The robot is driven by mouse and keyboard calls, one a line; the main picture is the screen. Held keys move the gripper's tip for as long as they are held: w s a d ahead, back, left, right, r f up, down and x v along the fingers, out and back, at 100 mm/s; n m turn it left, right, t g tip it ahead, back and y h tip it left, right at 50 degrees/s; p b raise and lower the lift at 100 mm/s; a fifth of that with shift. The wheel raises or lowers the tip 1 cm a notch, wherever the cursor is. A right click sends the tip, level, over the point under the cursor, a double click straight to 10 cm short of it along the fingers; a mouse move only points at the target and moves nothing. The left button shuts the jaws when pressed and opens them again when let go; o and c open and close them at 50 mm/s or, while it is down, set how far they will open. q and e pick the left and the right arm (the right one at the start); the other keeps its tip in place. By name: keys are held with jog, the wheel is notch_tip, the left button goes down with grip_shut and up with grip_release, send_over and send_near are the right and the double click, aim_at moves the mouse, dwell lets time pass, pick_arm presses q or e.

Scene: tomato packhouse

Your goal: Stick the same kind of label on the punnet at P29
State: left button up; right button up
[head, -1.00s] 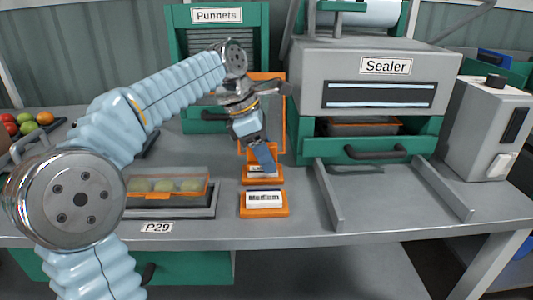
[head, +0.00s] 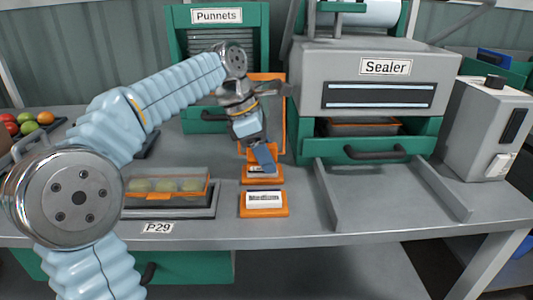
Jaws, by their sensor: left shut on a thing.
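The punnet (head: 166,186) at P29 is clear and orange-tinted, with several greenish tomatoes inside. It stands on a grey tray (head: 200,213) above the P29 sign (head: 158,228). My left gripper (head: 265,165) points down at the rear orange label holder (head: 262,181), right of the punnet. It is shut on a label there, mostly hidden by the fingers. A front orange holder (head: 264,211) bears a white label stack (head: 264,198), its text seemingly "Medium". My right gripper is not in view.
The sealer (head: 376,75) stands at the back right, with an open green drawer (head: 368,150) and two grey rails in front. A Punnets rack (head: 217,16) is at the back. Loose tomatoes (head: 28,127) lie at far left.

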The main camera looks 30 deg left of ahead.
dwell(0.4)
pick_arm(q)
notch_tip(320, 180, up, 2)
jog(key=shift+r+p, duration=0.15)
jog(key=shift+p, duration=0.55)
jog(key=shift+r, duration=2.3)
